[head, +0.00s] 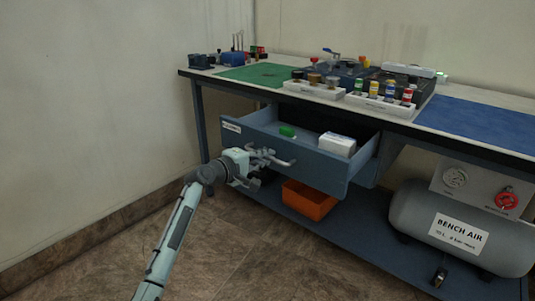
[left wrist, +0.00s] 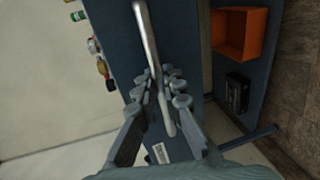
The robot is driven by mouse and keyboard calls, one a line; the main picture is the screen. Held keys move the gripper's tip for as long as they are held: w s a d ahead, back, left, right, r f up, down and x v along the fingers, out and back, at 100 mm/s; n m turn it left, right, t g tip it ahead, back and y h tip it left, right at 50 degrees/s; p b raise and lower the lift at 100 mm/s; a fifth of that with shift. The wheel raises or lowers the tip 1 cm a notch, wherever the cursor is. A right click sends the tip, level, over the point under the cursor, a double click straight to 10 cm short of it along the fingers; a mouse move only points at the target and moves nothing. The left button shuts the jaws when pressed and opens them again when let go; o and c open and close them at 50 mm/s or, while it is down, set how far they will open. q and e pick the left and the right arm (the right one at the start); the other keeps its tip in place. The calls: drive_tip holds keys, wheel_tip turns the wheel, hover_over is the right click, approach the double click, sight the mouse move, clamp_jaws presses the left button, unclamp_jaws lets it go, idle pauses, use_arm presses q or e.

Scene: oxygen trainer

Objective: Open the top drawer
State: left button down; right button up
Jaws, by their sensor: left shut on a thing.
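The blue top drawer (head: 305,163) is pulled out from under the workbench, and its inside shows. A green item (head: 287,131) and a white box (head: 337,144) lie in it. Its metal bar handle (head: 280,161) runs along the front; it also shows in the left wrist view (left wrist: 148,45). My left gripper (head: 262,160) is at the left part of the handle, and in the left wrist view its fingers (left wrist: 164,93) are closed around the bar. My right gripper is not in view.
The workbench top carries a green mat (head: 262,75), a blue mat (head: 475,122) and white racks of fittings (head: 315,90). An orange bin (head: 308,200) sits on the lower shelf, with a grey air tank (head: 460,228) at right. The floor in front is clear.

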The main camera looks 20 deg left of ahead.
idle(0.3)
use_arm(q)
drive_tip(key=c, duration=1.9)
unclamp_jaws()
drive_tip(key=v, duration=1.2)
drive_tip(key=shift+s+d, duration=0.1)
